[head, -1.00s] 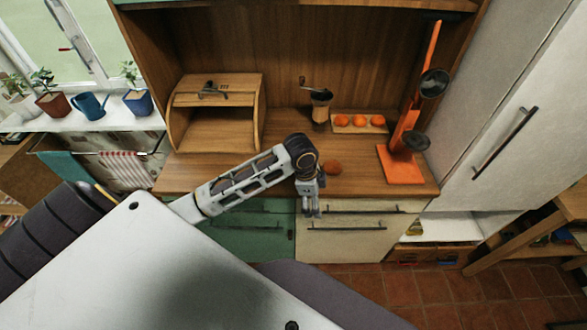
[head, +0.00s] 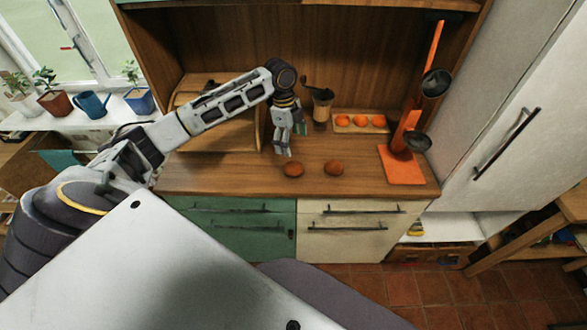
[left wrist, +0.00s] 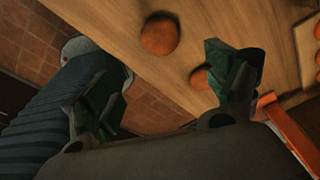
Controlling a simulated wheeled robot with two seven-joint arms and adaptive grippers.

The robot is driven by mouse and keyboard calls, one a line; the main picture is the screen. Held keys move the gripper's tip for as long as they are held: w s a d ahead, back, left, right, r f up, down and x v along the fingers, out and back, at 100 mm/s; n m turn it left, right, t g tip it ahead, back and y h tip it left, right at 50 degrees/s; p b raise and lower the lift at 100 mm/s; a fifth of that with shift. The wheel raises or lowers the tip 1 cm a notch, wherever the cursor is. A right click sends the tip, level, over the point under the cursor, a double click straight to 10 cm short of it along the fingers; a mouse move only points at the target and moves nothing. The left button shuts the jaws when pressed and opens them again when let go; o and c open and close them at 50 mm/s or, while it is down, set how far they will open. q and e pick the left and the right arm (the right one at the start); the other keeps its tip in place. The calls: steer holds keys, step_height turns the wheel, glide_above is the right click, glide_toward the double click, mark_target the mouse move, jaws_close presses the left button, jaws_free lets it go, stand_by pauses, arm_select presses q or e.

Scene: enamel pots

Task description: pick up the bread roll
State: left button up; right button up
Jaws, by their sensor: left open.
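Two round brown bread rolls lie on the wooden counter (head: 230,178), a left one (head: 293,169) and a right one (head: 334,168). My left gripper (head: 283,152) points down, open and empty, just behind and left of the left roll, apart from it. In the left wrist view, my gripper's two fingers (left wrist: 165,92) are spread wide with nothing between them. That view shows one roll whole (left wrist: 160,36) beyond the fingers and another (left wrist: 201,77) partly hidden by the right finger. My right gripper is not in view.
A wooden bread box (head: 215,135) stands behind my left arm. A coffee grinder (head: 322,106) and a tray of orange fruits (head: 361,122) stand at the back. An orange stand (head: 402,165) with dark pans is at the right. The counter's front is clear.

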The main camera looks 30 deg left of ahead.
arm_select(q)
steer(key=shift+w+a+r, duration=0.2)
steer(key=shift+a+r, duration=0.45)
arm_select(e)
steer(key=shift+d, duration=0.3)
arm_select(q)
steer(key=shift+f, duration=0.1)
glide_above(293, 165)
steer(key=f, duration=0.8)
steer(key=shift+w+a+f+p, duration=0.1)
steer(key=shift+a+p, duration=0.1)
steer(key=shift+p, duration=0.1)
steer(key=shift+f, duration=0.1)
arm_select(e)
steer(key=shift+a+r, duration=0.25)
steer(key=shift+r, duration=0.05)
arm_select(q)
steer(key=shift+f, duration=0.55)
steer(key=shift+d+f+p, duration=0.15)
steer(key=shift+f+p, duration=0.3)
steer(key=shift+f, duration=1.6)
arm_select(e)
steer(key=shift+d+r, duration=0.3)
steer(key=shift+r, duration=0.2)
